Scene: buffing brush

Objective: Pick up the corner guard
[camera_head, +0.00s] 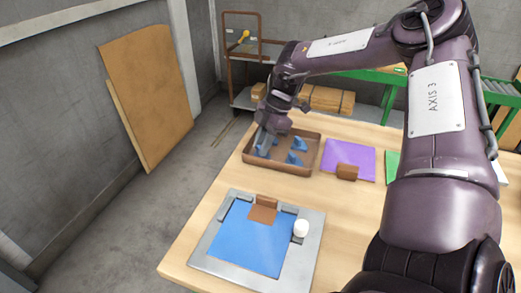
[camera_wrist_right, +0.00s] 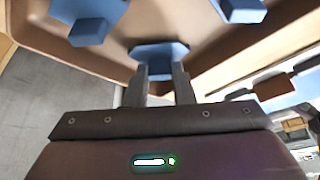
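Several blue angled pieces, which look like the corner guards, lie in a brown tray (camera_head: 309,163). My right gripper (camera_head: 264,141) reaches down into the tray's left part, beside a blue piece there. In the right wrist view, the two fingers (camera_wrist_right: 160,82) are apart, with a blue corner guard (camera_wrist_right: 160,53) at their tips. Its lower part shows between them; contact cannot be told. Two more blue pieces (camera_wrist_right: 88,20) (camera_wrist_right: 240,10) show farther off. My left gripper is out of view.
A blue panel (camera_head: 249,240) lies on a grey fixture with a brown corner piece (camera_head: 264,208) and a white round item (camera_head: 301,228). A purple sheet (camera_head: 348,157) and brown block (camera_head: 347,172) are right of the tray. Bare wood table (camera_head: 213,190) lies between tray and fixture.

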